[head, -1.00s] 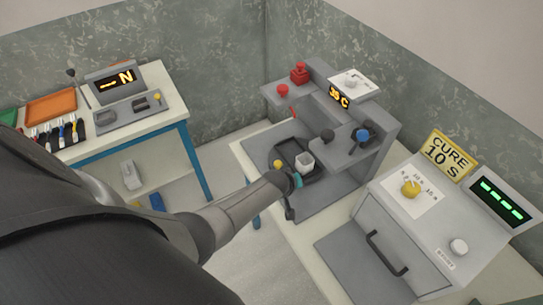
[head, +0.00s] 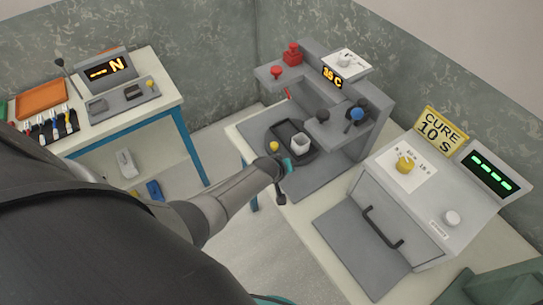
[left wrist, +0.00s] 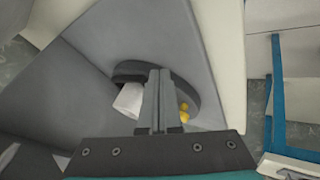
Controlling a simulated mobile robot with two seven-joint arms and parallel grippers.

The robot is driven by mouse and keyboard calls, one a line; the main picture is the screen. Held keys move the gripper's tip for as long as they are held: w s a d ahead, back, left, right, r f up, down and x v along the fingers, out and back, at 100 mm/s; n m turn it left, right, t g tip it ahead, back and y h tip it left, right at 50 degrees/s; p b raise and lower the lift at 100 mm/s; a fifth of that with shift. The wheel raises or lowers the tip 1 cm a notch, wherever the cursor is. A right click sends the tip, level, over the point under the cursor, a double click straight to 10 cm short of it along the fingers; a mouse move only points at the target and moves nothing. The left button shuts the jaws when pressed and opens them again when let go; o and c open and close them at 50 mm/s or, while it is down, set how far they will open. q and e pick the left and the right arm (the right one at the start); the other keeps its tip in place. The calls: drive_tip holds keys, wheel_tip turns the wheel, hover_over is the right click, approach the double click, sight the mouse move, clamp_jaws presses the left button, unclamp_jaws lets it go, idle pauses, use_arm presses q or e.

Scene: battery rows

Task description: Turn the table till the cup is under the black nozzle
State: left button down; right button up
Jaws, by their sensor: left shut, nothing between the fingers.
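The small white cup (head: 300,141) stands on a black tray (head: 281,135) on the dark round turntable (head: 268,164) of the grey machine. A yellow knob (head: 273,147) sits at the turntable's left side. The black nozzle (head: 322,116) is on the overhanging shelf, right of and above the cup; a blue one (head: 357,113) is farther right. My left gripper (head: 288,165) is at the turntable's front edge. In the left wrist view its fingers (left wrist: 156,98) are together and empty, between the cup (left wrist: 128,100) and the knob (left wrist: 183,113). Whether they touch either is unclear. My right gripper is not in view.
The grey cure box (head: 440,195) with a black handle stands on the right. A side table (head: 165,105) with tools and an orange tray (head: 41,99) stands at the left, with open floor between.

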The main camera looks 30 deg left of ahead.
use_arm(q)
drive_tip(key=s+r, duration=0.1)
drive_tip(key=s+a+r+p, duration=0.1)
drive_tip(key=s, duration=0.1)
drive_tip(key=shift+r, duration=0.15)
drive_tip(key=d+p+v, duration=0.1)
drive_tip(key=p+v, duration=0.2)
drive_tip(key=v, duration=0.4)
drive_tip(key=shift+d, duration=0.2)
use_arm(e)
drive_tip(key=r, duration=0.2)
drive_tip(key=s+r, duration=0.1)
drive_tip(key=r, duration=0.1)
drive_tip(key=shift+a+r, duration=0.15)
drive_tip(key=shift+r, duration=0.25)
use_arm(q)
drive_tip(key=shift+w, duration=0.1)
